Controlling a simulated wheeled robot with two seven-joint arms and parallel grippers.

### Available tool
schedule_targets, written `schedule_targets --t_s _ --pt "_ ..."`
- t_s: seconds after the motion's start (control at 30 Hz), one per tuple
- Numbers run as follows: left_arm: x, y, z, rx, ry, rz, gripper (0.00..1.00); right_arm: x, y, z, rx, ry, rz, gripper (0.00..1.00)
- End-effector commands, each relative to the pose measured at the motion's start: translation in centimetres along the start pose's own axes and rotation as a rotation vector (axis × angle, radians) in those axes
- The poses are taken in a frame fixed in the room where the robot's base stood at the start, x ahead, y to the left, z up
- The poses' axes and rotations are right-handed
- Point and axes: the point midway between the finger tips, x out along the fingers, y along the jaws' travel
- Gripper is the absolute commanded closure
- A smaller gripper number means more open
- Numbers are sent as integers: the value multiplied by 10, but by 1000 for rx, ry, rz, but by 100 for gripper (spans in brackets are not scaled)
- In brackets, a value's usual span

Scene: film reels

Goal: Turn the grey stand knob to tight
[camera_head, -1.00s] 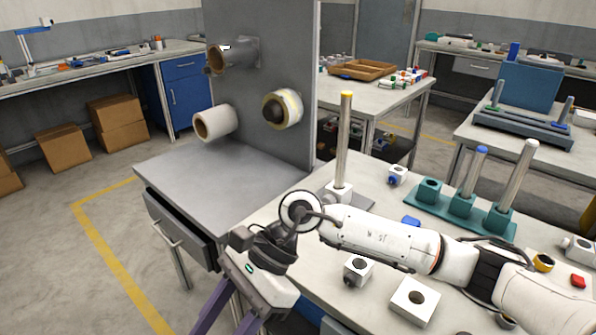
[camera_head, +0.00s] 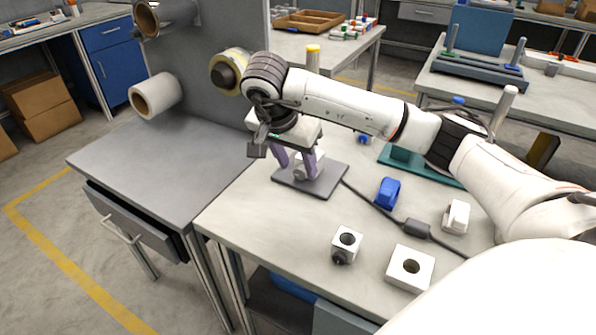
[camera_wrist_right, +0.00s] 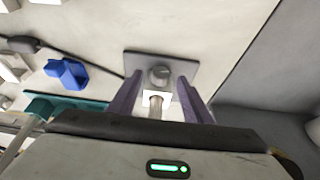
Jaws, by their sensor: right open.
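The grey stand has a flat dark grey base plate (camera_head: 329,178), a white block and an upright post with a yellow top (camera_head: 313,50). My right arm hides much of the post. In the right wrist view the round grey knob (camera_wrist_right: 160,75) faces the camera, in front of the white block (camera_wrist_right: 157,98). My right gripper (camera_head: 297,173) is open, its two purple fingers pointing down at the stand. In the wrist view its fingertips (camera_wrist_right: 159,80) are on either side of the knob, with gaps showing. My left gripper is not in view.
A dark cord runs from the base plate to an inline box (camera_head: 417,229). A blue part (camera_head: 387,192), a white block with a knob (camera_head: 347,243) and a white square block (camera_head: 410,267) stand on the pale table. A grey panel with rolls (camera_head: 205,60) rises at the left.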

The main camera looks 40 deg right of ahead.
Motion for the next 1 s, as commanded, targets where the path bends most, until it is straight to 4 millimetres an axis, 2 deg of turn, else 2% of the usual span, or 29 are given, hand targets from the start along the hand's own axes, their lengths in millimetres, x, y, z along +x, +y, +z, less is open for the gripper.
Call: schedule_targets --t_s 0.03,0.2,0.53,0.57,0.8,1.0 --pt "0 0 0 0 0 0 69 8 1 0 1 -1 4 55" --pt "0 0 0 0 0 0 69 24 0 0 1 -1 0 55" --pt "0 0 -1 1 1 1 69 28 0 0 1 -1 -1 55" --pt "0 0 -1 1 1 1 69 28 0 0 1 -1 -1 57" --pt "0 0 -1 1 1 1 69 28 0 0 1 -1 -1 96" --pt "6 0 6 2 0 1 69 32 1 0 20 2 -45 96"
